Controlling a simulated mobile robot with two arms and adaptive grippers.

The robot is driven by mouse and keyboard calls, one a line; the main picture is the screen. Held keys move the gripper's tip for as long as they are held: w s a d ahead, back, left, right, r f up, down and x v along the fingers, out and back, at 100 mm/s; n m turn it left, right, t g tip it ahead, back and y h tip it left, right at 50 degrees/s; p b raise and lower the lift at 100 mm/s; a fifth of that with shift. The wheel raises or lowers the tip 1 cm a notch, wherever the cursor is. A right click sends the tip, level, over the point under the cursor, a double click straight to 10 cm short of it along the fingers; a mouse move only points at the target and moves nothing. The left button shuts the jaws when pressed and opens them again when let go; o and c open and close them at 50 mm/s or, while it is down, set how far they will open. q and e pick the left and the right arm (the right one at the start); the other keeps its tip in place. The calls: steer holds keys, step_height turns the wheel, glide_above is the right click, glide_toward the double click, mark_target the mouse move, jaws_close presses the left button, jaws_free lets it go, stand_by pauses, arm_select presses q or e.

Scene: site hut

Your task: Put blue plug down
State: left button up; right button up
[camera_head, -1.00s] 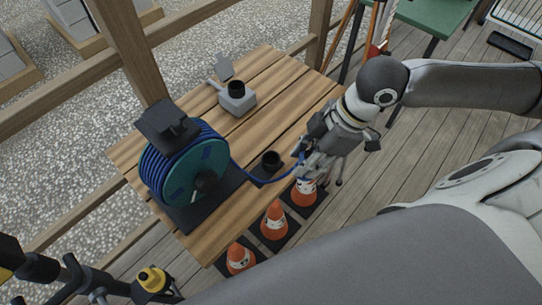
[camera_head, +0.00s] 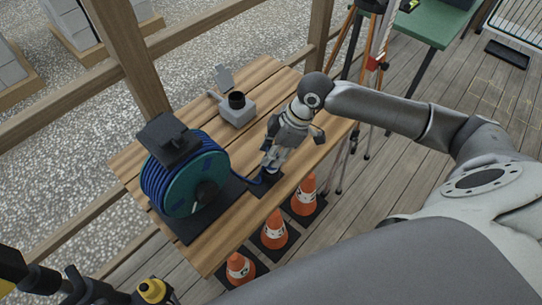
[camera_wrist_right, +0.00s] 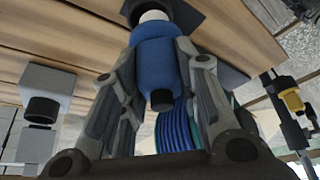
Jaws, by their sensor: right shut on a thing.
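My right gripper (camera_head: 268,172) is shut on the blue plug (camera_wrist_right: 158,68), over the front part of the wooden table. In the right wrist view, the plug sits between the two fingers, with a pale ring at its far end close to a black holder (camera_wrist_right: 182,12). Whether the plug is seated in the holder or just above it, I cannot tell. In the head view the gripper mostly hides the plug and the small black holder. A blue cable (camera_head: 250,181) runs from the plug area to the cable reel (camera_head: 190,182). My left gripper is not in view.
A grey box with a black round socket (camera_head: 237,100) stands at the back of the wooden table (camera_head: 222,245). Several orange cones (camera_head: 274,230) stand beyond its front edge. A tripod (camera_head: 378,60) and a green table (camera_head: 435,22) are behind right.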

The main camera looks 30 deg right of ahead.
steer(key=shift+w+f, duration=0.3)
steer(key=shift+f, duration=0.25)
steer(key=shift+f+p, duration=0.55)
steer(key=shift+f, duration=0.8)
steer(key=shift+f, duration=0.15)
steer(key=o, duration=1.1)
steer(key=shift+f, duration=0.1)
steer(key=shift+o, duration=0.2)
steer(key=b+v, duration=0.1)
steer(key=v, duration=1.1)
steer(key=shift+r, duration=0.3)
